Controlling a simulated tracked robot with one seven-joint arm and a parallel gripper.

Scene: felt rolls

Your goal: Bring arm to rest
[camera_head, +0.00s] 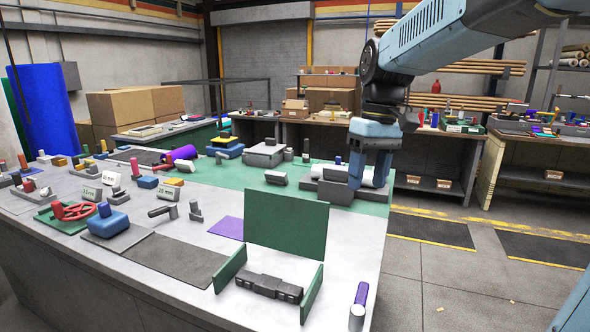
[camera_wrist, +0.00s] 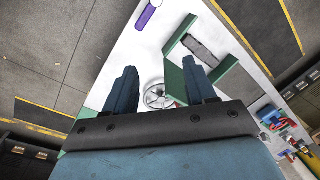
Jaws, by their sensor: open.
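My gripper (camera_head: 368,178) hangs from the arm with its fingers pointing down at the right side of the worktable (camera_head: 190,255). It is open. In the head view it overlaps a white roll (camera_head: 338,172) in a grey cradle (camera_head: 322,188); I cannot tell the height between them. In the wrist view the two blue fingers (camera_wrist: 160,84) stand wide apart with nothing held.
A green upright panel (camera_head: 287,224) and low green walls surround a black block (camera_head: 268,287) at the front. Several small parts crowd the left. Open floor (camera_head: 470,285) lies to the right.

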